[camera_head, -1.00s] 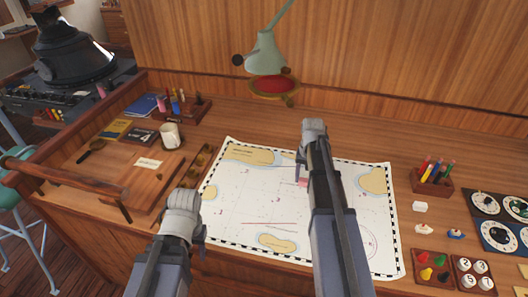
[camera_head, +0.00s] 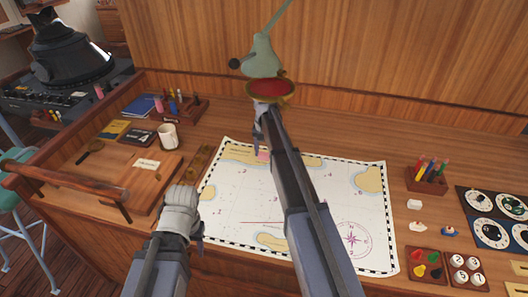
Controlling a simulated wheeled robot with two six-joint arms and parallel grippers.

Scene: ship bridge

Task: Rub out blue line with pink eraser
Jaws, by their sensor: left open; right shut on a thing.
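The pink eraser (camera_head: 263,155) is at the fingertips of my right gripper (camera_head: 259,141), which is shut on it. It is over the upper part of the white sea chart (camera_head: 226,205), at the edge of a tan island; I cannot tell whether it touches the paper. A thin red line (camera_head: 262,223) shows on the lower chart. I cannot make out a blue line; my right arm hides a wide strip of the chart. My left gripper (camera_head: 198,232) is open near the chart's lower left edge.
A lamp (camera_head: 263,58) hangs close behind my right gripper. A white mug (camera_head: 168,136) and a wooden tray (camera_head: 143,178) are at left. A pencil holder (camera_head: 426,182), small model boats (camera_head: 416,227) and dials (camera_head: 488,205) are at right.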

